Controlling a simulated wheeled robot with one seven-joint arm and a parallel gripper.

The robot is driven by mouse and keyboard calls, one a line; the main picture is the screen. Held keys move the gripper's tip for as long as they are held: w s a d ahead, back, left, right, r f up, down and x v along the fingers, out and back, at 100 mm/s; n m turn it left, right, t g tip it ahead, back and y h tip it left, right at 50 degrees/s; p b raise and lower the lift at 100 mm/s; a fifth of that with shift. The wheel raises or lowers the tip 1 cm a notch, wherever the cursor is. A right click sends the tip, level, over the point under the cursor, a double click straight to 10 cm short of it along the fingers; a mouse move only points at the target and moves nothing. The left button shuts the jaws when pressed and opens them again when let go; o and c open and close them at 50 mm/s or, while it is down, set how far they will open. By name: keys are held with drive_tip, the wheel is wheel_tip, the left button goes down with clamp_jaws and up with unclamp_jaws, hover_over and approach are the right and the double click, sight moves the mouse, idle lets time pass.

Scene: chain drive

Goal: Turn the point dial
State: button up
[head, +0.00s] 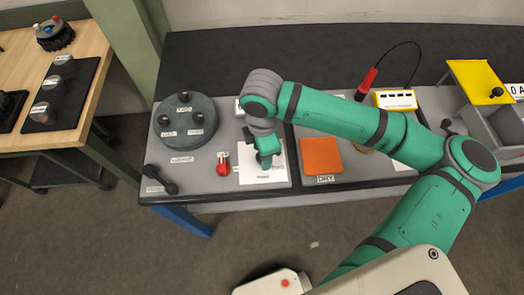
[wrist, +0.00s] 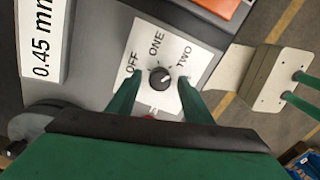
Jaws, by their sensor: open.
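The point dial (wrist: 160,77) is a small dark round knob on a white plate (wrist: 205,58) printed OFF, ONE and TWO. A small light mark shows on the knob's upper right; I cannot tell exactly which label it points to. My gripper (wrist: 160,82) is open, with one green finger on each side of the knob. I cannot tell whether the fingers touch it. In the head view my gripper (head: 266,158) is over the white plate (head: 262,176) near the bench's front edge, and it hides the knob.
A red switch (head: 223,164) and a round grey dial unit (head: 186,122) stand left of the plate. An orange pad (head: 321,155) lies to the right. A black handle (head: 160,180) is at the bench's front left. A red-handled probe (head: 367,84) stands further back.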

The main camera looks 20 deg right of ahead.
wheel_tip(320, 180, up, 11)
idle(0.5)
drive_tip(key=shift+f, duration=0.1)
idle(0.4)
